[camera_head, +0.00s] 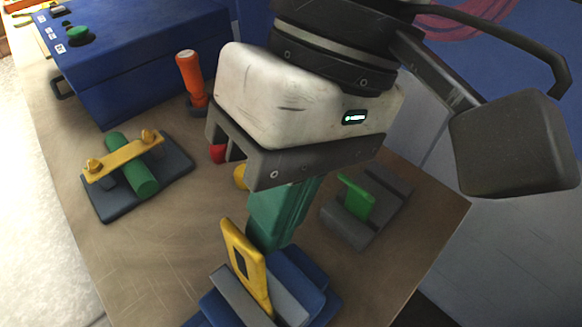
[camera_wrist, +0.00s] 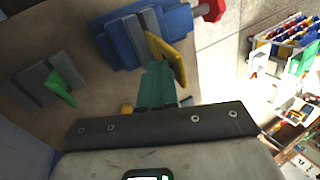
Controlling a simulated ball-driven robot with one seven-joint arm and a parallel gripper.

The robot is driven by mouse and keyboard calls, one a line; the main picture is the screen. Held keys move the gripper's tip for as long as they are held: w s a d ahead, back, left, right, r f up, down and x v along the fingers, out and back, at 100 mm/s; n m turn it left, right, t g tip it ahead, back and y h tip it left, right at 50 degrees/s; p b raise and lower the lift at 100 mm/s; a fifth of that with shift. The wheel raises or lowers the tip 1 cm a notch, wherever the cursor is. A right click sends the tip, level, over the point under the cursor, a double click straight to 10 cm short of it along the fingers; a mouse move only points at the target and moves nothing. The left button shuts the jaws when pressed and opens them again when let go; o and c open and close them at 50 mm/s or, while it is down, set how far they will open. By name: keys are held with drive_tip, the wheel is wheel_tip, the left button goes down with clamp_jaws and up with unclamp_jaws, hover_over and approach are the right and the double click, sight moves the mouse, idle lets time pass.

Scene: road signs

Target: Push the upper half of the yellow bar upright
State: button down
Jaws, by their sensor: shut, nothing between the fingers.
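A yellow bar (camera_head: 257,275) with a dark slot stands tilted in a blue and grey base (camera_head: 311,291), its upper end leaning to the left in the head view. In the wrist view the yellow bar (camera_wrist: 178,66) slants beside the same blue base (camera_wrist: 122,43). My gripper (camera_head: 265,240) points down with its teal fingers shut and empty, right beside the upper half of the bar. In the wrist view my gripper (camera_wrist: 157,68) is close to the bar's face; I cannot tell whether they touch.
Another yellow piece (camera_head: 125,157) lies across a green cylinder on a dark plate at left. An orange handle (camera_head: 190,78) stands behind it, near a blue box (camera_head: 140,50). A green tab (camera_head: 356,197) sits in a grey block at right. Bare table lies at front left.

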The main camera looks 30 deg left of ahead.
drive_tip(key=shift+s+a+r+t+b, duration=0.1)
drive_tip(key=shift+s+a+t+b, duration=0.05)
drive_tip(key=shift+s+t, duration=0.2)
drive_tip(key=shift+s+a+r+t+b, duration=0.15)
drive_tip(key=shift+s+t, duration=0.1)
drive_tip(key=shift+s, duration=0.15)
drive_tip(key=shift+w+f, duration=0.15)
drive_tip(key=shift+f, duration=0.05)
drive_tip(key=shift+w+d+f, duration=0.15)
drive_tip(key=shift+w+d, duration=0.15)
drive_tip(key=shift+w, duration=0.3)
drive_tip(key=a+v, duration=0.1)
drive_tip(key=v, duration=0.9)
drive_tip(key=shift+d+r, duration=0.3)
drive_tip(key=shift+d, duration=0.05)
